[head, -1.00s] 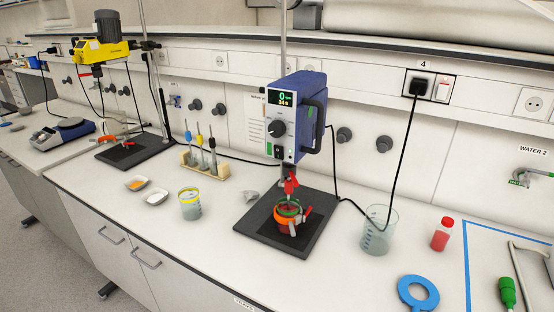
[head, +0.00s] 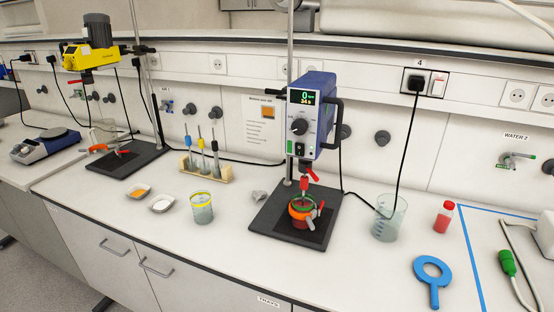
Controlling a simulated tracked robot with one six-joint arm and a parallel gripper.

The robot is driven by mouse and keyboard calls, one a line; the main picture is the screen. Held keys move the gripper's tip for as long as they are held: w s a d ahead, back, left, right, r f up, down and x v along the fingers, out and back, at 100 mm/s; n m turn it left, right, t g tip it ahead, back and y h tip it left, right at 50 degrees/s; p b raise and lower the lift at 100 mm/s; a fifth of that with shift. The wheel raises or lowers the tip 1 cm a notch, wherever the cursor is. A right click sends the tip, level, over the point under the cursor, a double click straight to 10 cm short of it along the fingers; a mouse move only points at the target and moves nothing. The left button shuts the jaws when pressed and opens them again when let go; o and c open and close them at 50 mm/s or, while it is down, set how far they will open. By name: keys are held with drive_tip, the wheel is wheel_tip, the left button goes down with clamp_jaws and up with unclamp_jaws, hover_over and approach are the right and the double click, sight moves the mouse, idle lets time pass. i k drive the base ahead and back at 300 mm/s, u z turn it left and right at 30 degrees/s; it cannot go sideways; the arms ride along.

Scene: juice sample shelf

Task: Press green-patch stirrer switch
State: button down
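The blue overhead stirrer (head: 325,120) is clamped to a vertical stand rod in the head view. Its front panel has a lit display (head: 303,97) with a green 0, and a round dark knob (head: 299,127). Below the knob is a small dark switch (head: 299,149) with pale marks. A red chuck and shaft (head: 304,182) reach down into a beaker of red liquid (head: 300,217) with an orange and green ring, on the black base plate (head: 265,224). My gripper is not in view.
A yellow stirrer (head: 88,55) stands at left. A black cable runs to the wall socket (head: 416,83).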

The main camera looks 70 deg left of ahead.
sight(299, 147)
drive_tip(key=u, duration=0.05)
drive_tip(key=k, duration=1.9)
drive_tip(key=u, duration=2.1)
drive_tip(key=i, duration=1.05)
